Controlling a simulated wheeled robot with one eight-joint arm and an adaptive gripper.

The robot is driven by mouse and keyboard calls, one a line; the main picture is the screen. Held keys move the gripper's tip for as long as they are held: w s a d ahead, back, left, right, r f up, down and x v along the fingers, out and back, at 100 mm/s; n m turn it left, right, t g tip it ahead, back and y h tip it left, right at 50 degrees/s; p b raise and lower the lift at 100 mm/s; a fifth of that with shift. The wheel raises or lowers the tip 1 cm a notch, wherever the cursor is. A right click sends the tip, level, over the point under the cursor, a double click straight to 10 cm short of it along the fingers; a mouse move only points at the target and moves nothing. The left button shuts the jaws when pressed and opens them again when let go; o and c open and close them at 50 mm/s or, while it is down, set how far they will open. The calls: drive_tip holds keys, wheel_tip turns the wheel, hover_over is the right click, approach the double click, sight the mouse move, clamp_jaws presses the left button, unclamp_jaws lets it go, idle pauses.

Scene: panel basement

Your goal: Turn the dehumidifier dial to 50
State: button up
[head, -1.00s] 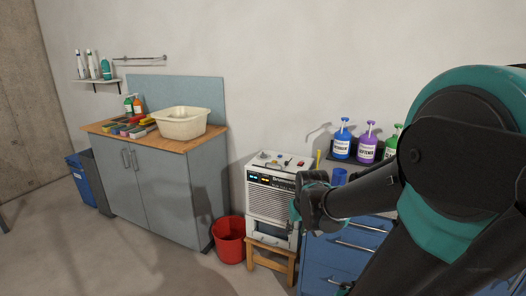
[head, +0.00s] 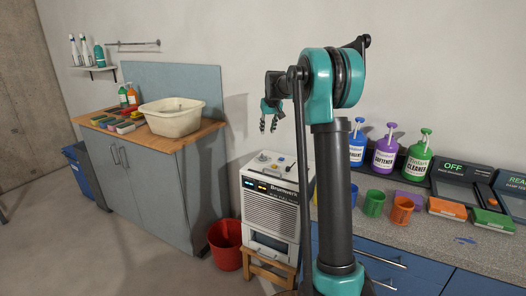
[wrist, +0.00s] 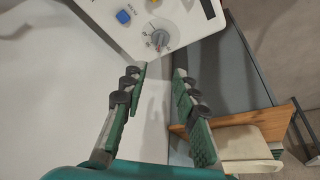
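The white dehumidifier (head: 268,210) stands on a small wooden stool (head: 268,270) between the grey cabinet and the blue drawers. Its sloped top panel carries small controls and the front has lit displays. In the wrist view the grey round dial (wrist: 159,38) sits on the white panel, with small printed marks around it; I cannot read its setting. A blue button (wrist: 123,17) is left of it. My gripper (head: 268,128) is above the dehumidifier, fingers pointing down, apart from the panel. In the wrist view my gripper (wrist: 160,70) is open and empty, with the dial beyond its fingertips.
A red bucket (head: 225,247) stands left of the stool. The grey cabinet (head: 160,190) holds a cream basin (head: 173,119) and several sponges. The counter on the right (head: 460,235) holds several bottles, cups and a scale. The air above the dehumidifier is otherwise clear.

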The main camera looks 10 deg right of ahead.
sight(263, 156)
drive_tip(key=x, duration=1.7)
drive_tip(key=shift+w+a+f, duration=0.1)
drive_tip(key=shift+f, duration=0.05)
clamp_jaws()
